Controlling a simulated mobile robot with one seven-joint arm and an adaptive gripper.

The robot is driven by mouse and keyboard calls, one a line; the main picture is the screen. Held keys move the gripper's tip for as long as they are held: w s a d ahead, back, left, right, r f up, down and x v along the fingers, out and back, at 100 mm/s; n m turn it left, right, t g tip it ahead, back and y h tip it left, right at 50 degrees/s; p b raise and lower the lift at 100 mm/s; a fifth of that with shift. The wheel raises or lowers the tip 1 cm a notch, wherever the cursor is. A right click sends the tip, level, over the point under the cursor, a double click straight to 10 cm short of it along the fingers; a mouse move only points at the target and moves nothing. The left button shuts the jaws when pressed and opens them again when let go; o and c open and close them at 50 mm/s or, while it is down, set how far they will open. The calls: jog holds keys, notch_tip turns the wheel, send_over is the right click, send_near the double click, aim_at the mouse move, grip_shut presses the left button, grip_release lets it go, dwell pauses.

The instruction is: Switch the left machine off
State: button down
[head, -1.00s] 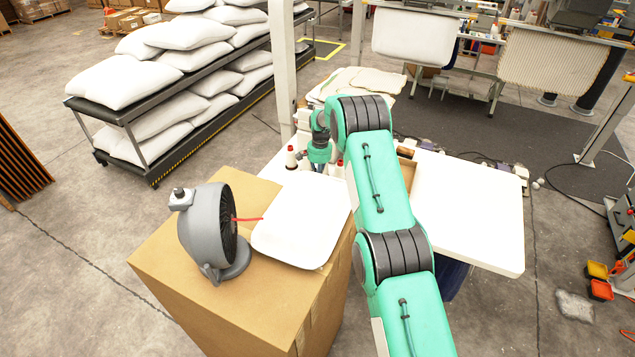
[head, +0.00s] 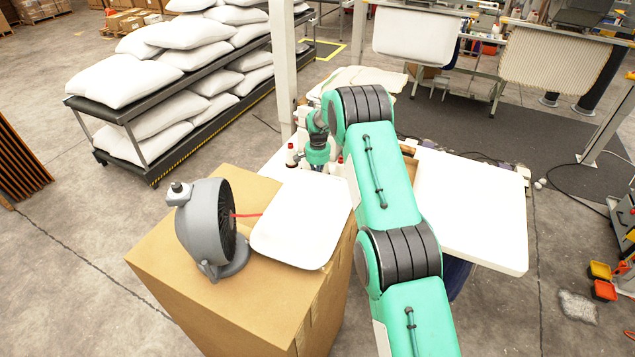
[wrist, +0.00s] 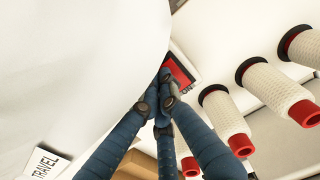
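In the wrist view, the blue fingers of my gripper (wrist: 164,78) are drawn together at their tips with nothing visible between them. The tips are right at a small red and black switch (wrist: 181,72) on a white surface and partly cover it. Whether they touch it, and its on or off position, I cannot tell. A large smooth white body (wrist: 70,70), perhaps the machine, fills the left of the wrist view. In the head view my gripper (head: 318,166) is small, low over the far left of the white table, and the switch is hidden.
Several thread spools (wrist: 228,118) with red ends stand close right of my fingers. A "TRAVEL" label (wrist: 45,162) shows lower left. The white table (head: 470,205) is clear at right.

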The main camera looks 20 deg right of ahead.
jog(key=shift+s+f, duration=0.3)
jog(key=shift+f, duration=0.25)
jog(key=shift+w+d+r, duration=0.25)
jog(key=shift+w+d, duration=0.35)
jog(key=shift+w+r, duration=0.15)
jog(key=shift+r, duration=0.65)
notch_tip(320, 180, up, 13)
jog(key=shift+w, duration=0.15)
jog(key=shift+w+d+r+g+y+p, duration=0.15)
jog(key=shift+d+r+g+y+p, duration=0.2)
jog(key=shift+p, duration=1.5)
jog(key=shift+f, duration=0.2)
jog(key=f+p, duration=0.1)
jog(key=f, duration=0.3)
jog(key=s+a+f, duration=0.1)
jog(key=f, duration=0.4)
jog(key=f+p, duration=0.1)
jog(key=f, duration=0.3)
jog(key=shift+s+a+f+p, duration=0.15)
jog(key=shift+f+p, duration=0.15)
jog(key=shift+f, duration=0.05)
